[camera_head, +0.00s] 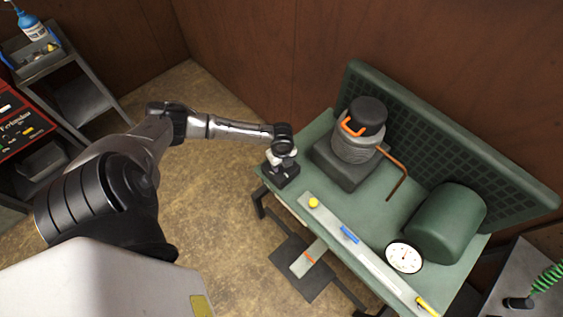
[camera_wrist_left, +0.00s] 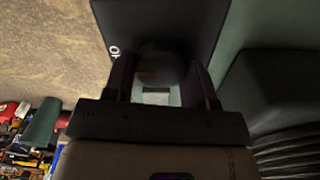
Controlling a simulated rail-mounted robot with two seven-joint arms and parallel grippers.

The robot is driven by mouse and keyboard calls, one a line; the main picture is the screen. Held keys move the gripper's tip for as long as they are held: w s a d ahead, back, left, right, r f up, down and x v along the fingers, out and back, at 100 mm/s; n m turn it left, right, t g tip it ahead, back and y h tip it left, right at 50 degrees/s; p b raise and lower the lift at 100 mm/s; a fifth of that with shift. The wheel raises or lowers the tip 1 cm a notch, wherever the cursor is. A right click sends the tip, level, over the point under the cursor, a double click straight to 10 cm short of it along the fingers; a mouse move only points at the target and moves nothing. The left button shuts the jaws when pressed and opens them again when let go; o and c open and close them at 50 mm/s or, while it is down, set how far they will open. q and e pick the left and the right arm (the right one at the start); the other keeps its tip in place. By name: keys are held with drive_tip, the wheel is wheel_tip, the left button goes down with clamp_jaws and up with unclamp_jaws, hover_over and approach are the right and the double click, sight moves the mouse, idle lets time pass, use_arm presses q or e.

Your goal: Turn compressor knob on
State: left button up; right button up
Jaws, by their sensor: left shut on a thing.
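The compressor is a green bench unit (camera_head: 385,215) on the right in the head view. It has a black-topped, ribbed motor (camera_head: 360,140), a green tank (camera_head: 448,222) and a round gauge (camera_head: 404,257). My left gripper (camera_head: 281,163) is at the bench's left end, over a small black switch box. In the left wrist view, the dark panel of this box (camera_wrist_left: 205,18) has white lettering near its left edge, partly cut off. A dark rounded knob (camera_wrist_left: 160,62) sits between the fingers of my left gripper (camera_wrist_left: 160,78), which is shut on it. The knob's setting is unclear in the shadow.
A grey strip (camera_head: 360,250) with a yellow button, a blue piece and a yellow handle runs along the bench's front. A foot pedal (camera_head: 309,258) lies below. A grey cart (camera_head: 75,85) stands left. Open floor lies between.

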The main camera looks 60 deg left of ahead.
use_arm(q)
drive_tip(key=shift+c, duration=0.7)
drive_tip(key=shift+r+n+p, duration=0.15)
drive_tip(key=shift+n+p, duration=0.25)
drive_tip(key=shift+p, duration=0.2)
drive_tip(key=n+p, duration=0.4)
drive_tip(key=shift+r, duration=0.1)
drive_tip(key=n+p, duration=0.2)
drive_tip(key=shift+w+n+p, duration=0.1)
drive_tip(key=shift+n+p, duration=0.3)
drive_tip(key=n+p, duration=0.4)
drive_tip(key=n, duration=0.1)
drive_tip(key=shift+a, duration=0.1)
drive_tip(key=n+p, duration=0.2)
drive_tip(key=n, duration=0.2)
drive_tip(key=shift+w, duration=0.1)
drive_tip(key=shift+a+f+n+p, duration=0.1)
drive_tip(key=shift+f+n+p, duration=0.1)
drive_tip(key=shift+n+p, duration=0.25)
drive_tip(key=shift+n, duration=0.25)
